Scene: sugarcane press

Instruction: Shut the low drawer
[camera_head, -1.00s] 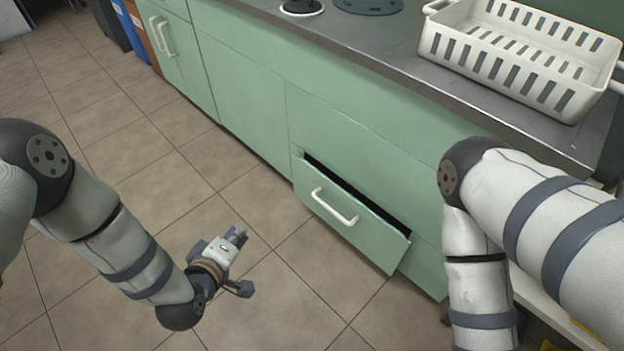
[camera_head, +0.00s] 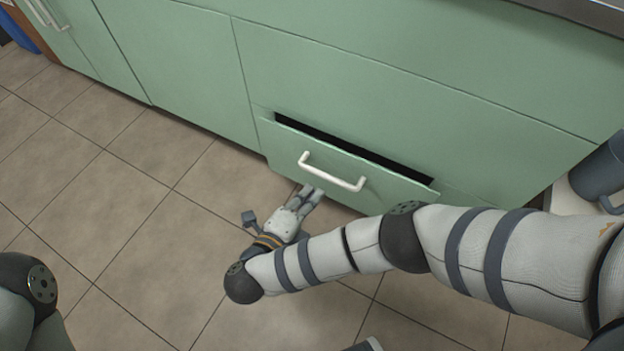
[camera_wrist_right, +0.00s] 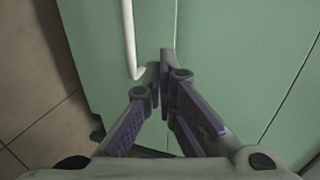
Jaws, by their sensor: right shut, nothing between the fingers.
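The low drawer (camera_head: 385,191) is a pale green front with a white bar handle (camera_head: 332,172). It stands partly open, with a dark gap along its top edge. My right gripper (camera_head: 316,190) is shut and empty, its fingertips at the lower part of the drawer front, below the handle. In the right wrist view, the closed fingertips (camera_wrist_right: 163,60) point at the green drawer front (camera_wrist_right: 100,60), beside the end of the white handle (camera_wrist_right: 129,40). Contact with the front cannot be told. My left gripper is out of view.
Green cabinet fronts (camera_head: 180,65) run to the left of the drawer, and a wide green panel (camera_head: 400,80) is above it. The tiled floor (camera_head: 120,210) before them is clear. A dark grey object (camera_head: 597,172) stands at the right edge.

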